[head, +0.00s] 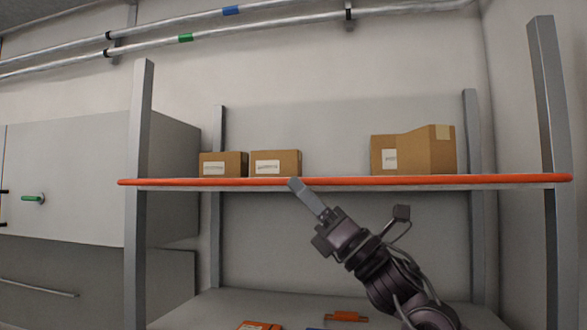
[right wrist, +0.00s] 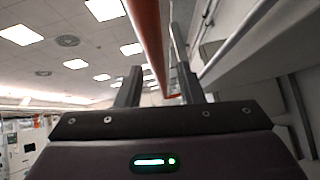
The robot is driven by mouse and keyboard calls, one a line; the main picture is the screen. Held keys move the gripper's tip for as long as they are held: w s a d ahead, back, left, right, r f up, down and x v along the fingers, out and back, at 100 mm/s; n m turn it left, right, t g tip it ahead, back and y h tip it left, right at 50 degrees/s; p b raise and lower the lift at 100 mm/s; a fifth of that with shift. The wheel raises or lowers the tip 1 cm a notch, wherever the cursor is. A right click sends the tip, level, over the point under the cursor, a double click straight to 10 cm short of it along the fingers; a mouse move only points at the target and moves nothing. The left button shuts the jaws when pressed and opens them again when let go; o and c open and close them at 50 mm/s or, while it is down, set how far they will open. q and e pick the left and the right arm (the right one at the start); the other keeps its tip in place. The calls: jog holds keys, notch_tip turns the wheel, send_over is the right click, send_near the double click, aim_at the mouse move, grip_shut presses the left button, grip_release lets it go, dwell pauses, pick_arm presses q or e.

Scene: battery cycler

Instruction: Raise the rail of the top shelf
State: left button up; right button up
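The orange rail (head: 400,180) runs level along the front edge of the top shelf, between the two front posts; it also shows in the right wrist view (right wrist: 149,35). My right gripper (head: 297,186) is at the rail from below, near its middle. In the right wrist view its two fingers (right wrist: 158,72) stand apart with the rail passing between them. A gap shows on each side, so it is open around the rail and not clamped. In the head view the far finger is hidden. My left gripper is not in view.
Three cardboard boxes stand on the top shelf: a small one (head: 223,164), another (head: 275,163) and a larger one (head: 413,150). Grey posts (head: 139,200) (head: 555,120) flank the shelf. Orange items (head: 346,316) lie on the shelf below. Pipes (head: 270,22) run along the wall above.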

jog(key=shift+p+x, duration=0.7)
jog(key=shift+x, duration=0.85)
jog(key=shift+c, duration=0.5)
jog(key=shift+s, duration=0.1)
grip_shut()
